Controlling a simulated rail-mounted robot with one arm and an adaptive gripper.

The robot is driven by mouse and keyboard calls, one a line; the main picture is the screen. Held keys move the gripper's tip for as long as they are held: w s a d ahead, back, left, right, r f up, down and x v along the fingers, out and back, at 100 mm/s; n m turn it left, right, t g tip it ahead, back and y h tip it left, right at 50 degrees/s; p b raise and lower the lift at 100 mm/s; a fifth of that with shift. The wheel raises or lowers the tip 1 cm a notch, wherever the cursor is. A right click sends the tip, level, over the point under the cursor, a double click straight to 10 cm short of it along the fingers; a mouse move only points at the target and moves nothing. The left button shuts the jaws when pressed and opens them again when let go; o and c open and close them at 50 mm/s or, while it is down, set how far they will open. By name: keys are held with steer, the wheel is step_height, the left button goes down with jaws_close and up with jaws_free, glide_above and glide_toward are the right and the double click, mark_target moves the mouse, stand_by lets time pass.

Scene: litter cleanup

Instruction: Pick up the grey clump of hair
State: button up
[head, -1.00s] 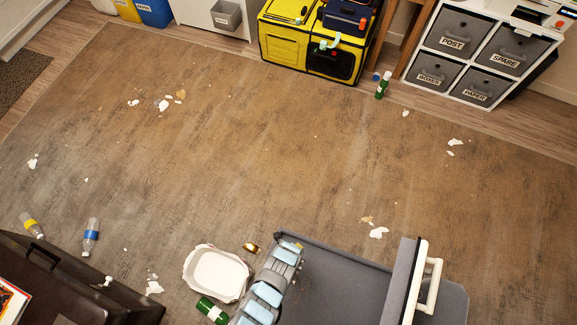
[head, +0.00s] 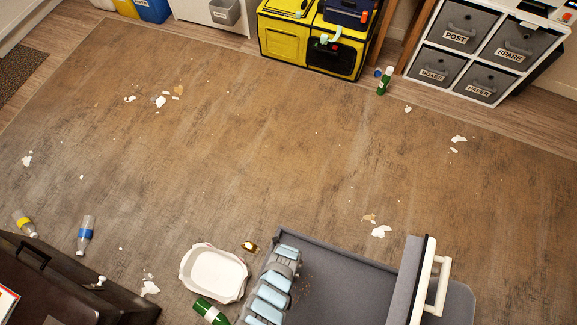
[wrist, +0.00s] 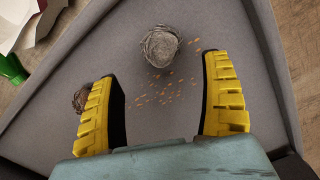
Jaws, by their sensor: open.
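A grey, matted clump of hair (wrist: 162,46) lies on a grey fabric-like surface (wrist: 200,20) in the wrist view. It sits at top centre, beyond the space between my fingertips and apart from both. My gripper (wrist: 160,72) is open, its yellow ribbed fingers spread wide with nothing between them but surface and orange crumbs. A second, browner clump (wrist: 79,99) lies beside the left finger, which partly hides it. In the head view the grey surface (head: 345,285) is at the bottom; neither clump can be made out there.
Orange crumbs (wrist: 160,88) lie scattered near the clump. The grey surface has a raised edge. Left of it on the floor are a white tub (head: 215,272) and a green bottle (head: 210,311). White scraps dot the otherwise open floor.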

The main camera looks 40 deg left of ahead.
step_height(320, 180, down, 3)
steer(key=shift+r+b, duration=0.2)
steer(key=shift+b, duration=0.4)
steer(key=shift+f+b, duration=0.45)
steer(key=shift+f, duration=0.2)
steer(key=shift+f+b, duration=0.3)
steer(key=shift+f, duration=0.15)
steer(key=shift+f, duration=0.1)
steer(key=shift+d+f+b, duration=0.15)
steer(key=shift+f+b, duration=0.55)
steer(key=shift+f, duration=0.1)
steer(key=shift+d+f+b, duration=0.15)
steer(key=shift+f+b, duration=0.35)
steer(key=shift+f, duration=0.1)
step_height(320, 180, down, 2)
steer(key=shift+f+b, duration=0.1)
steer(key=shift+b, duration=1)
